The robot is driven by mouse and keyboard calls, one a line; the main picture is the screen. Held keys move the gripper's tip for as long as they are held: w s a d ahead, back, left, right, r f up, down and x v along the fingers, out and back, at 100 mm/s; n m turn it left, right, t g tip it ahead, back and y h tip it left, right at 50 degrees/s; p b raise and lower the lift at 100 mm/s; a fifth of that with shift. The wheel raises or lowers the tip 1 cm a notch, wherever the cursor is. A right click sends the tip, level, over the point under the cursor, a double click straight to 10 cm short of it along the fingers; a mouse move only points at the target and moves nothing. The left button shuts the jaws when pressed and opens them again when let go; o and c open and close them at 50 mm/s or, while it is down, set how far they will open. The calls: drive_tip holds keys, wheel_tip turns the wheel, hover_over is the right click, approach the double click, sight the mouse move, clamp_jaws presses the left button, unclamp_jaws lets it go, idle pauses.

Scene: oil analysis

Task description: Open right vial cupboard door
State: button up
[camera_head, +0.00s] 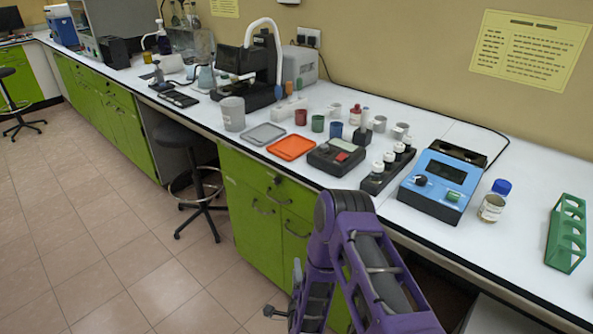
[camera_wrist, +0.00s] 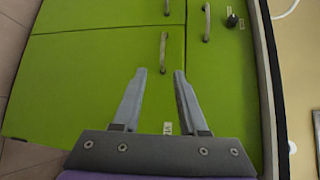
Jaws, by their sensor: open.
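The green vial cupboard (camera_head: 250,190) stands under the white counter in the head view. Its right door (camera_head: 300,255) is shut and partly hidden by my purple arm. The wrist view is turned sideways, with the counter edge at the right; the right door (camera_wrist: 90,80) fills the middle and lower left. Its curved metal handle (camera_wrist: 163,52) lies just beyond my fingertips, in line with the gap between them. My gripper (camera_wrist: 160,73) is open and empty, with a finger to either side of that line. I cannot tell its distance from the door.
The left door (camera_wrist: 90,14) is shut, with its own handle (camera_wrist: 167,6). A drawer handle (camera_wrist: 206,22) and black knob (camera_wrist: 232,19) are close by. The counter (camera_head: 450,130) above holds a blue device (camera_head: 440,185) and several vials. A stool (camera_head: 185,165) stands left of the cupboard.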

sight(292, 232)
drive_tip(key=b+x, duration=0.1)
drive_tip(key=x, duration=1)
drive_tip(key=b+x, duration=0.1)
drive_tip(key=x, duration=0.5)
drive_tip(key=shift+w+r+b, duration=0.25)
drive_tip(key=shift+r+b, duration=0.05)
drive_tip(key=shift+r, duration=0.05)
clamp_jaws()
idle(0.6)
